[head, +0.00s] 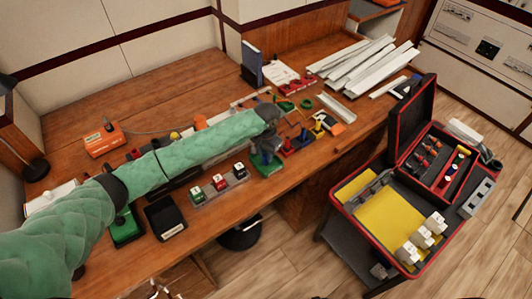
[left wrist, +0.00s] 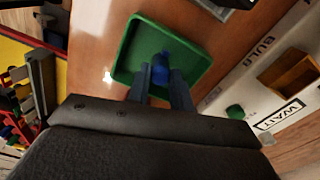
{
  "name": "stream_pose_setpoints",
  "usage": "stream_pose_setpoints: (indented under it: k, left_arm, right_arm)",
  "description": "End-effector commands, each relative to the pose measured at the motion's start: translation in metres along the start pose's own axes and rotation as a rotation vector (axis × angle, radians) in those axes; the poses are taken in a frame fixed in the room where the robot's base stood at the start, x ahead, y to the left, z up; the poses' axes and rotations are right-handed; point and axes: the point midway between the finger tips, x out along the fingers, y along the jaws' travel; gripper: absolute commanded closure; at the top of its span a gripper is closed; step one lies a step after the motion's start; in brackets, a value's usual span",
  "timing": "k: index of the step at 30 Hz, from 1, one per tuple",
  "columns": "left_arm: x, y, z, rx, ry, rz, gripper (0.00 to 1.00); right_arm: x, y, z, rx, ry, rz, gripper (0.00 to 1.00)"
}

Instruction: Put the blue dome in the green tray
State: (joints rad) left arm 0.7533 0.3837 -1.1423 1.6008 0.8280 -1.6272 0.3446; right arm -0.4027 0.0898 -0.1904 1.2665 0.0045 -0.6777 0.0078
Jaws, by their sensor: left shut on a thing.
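The blue dome (left wrist: 161,68) is between the fingertips of my left gripper (left wrist: 163,80), which is shut on it. In the left wrist view the dome appears over the floor of the green tray (left wrist: 128,58), inside its rim; I cannot tell whether it touches the tray. In the head view my left gripper (head: 267,150) points down over the green tray (head: 267,170) near the table's front edge. The gripper hides most of the dome there. My right gripper is not in view.
A holder with several labelled blocks (head: 218,190) stands left of the tray. A red tray (head: 297,145) with small parts lies to its right. An open red-edged case (head: 385,225) stands right of the table. My left arm covers part of the table.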

Motion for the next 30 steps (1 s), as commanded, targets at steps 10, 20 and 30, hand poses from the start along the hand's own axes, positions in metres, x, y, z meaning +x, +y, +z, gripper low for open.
stream_pose_setpoints:
  k: [10,20,30]
  left_arm:
    - [0.002,0.000,0.000,0.000,0.000,0.000,0.56]
    - [-0.001,0.000,0.000,0.000,0.000,0.000,0.56]
    - [-0.042,0.000,-0.001,0.001,0.004,0.000,0.56]
  right_arm:
    - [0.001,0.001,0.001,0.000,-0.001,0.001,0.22]
    - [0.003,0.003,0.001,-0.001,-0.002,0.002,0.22]
    - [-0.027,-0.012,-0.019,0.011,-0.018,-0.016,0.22]
